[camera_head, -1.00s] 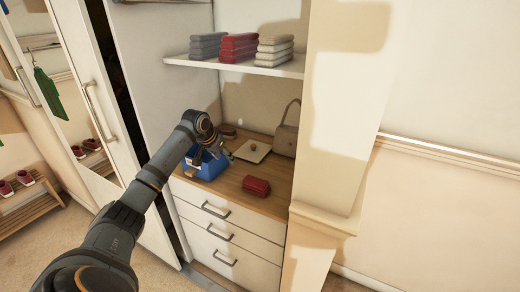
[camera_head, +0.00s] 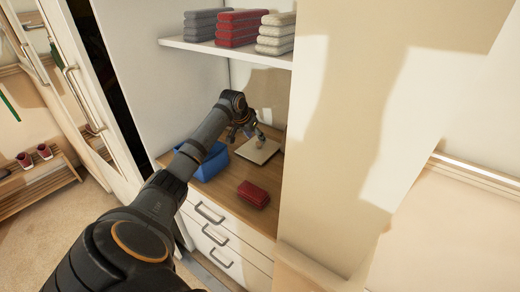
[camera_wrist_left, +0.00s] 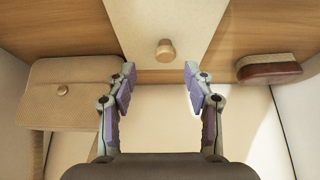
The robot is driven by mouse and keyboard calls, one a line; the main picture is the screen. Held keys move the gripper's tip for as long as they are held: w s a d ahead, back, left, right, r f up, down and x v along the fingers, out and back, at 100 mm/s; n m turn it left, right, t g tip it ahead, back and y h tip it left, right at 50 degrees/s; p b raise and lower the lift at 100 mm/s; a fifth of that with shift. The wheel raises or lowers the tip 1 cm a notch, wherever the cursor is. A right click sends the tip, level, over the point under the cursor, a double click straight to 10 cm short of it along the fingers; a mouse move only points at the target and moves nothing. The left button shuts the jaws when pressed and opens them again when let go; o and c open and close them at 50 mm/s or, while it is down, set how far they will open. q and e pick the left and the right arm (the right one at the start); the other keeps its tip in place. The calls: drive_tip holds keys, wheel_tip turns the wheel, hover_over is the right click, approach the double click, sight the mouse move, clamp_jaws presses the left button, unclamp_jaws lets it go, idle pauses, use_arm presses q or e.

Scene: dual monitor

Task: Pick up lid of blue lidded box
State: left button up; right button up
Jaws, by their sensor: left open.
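The lid (camera_head: 262,153) is a flat cream square with a small wooden knob. It lies on the wooden counter, right of the open blue box (camera_head: 207,167). In the wrist view the lid (camera_wrist_left: 188,18) shows at the top, with its round knob (camera_wrist_left: 165,50) just beyond the gap between my fingertips. My left gripper (camera_head: 249,131) is over the lid, and it also shows in the wrist view (camera_wrist_left: 158,72), open and empty. It partly hides the lid in the head view. My right gripper is not in view.
A red case (camera_head: 253,194) lies near the counter's front edge. In the wrist view a beige handbag (camera_wrist_left: 85,98) lies left of my fingers and a brown-topped item (camera_wrist_left: 268,69) right. A shelf (camera_head: 225,49) with folded stacks is above. A cream wall (camera_head: 345,130) bounds the right.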

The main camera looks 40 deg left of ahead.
sight(259, 143)
use_arm(q)
drive_tip(key=shift+w+f, duration=0.2)
drive_tip(key=shift+f, duration=0.1)
drive_tip(key=shift+w+a+f, duration=0.1)
drive_tip(key=shift+a+f, duration=0.05)
drive_tip(key=shift+f, duration=0.05)
drive_tip(key=x, duration=0.4)
drive_tip(key=shift+w+a, duration=0.15)
drive_tip(key=shift+a, duration=0.1)
drive_tip(key=shift+w+f, duration=0.1)
drive_tip(key=shift+c, duration=0.8)
drive_tip(key=c, duration=0.7)
clamp_jaws()
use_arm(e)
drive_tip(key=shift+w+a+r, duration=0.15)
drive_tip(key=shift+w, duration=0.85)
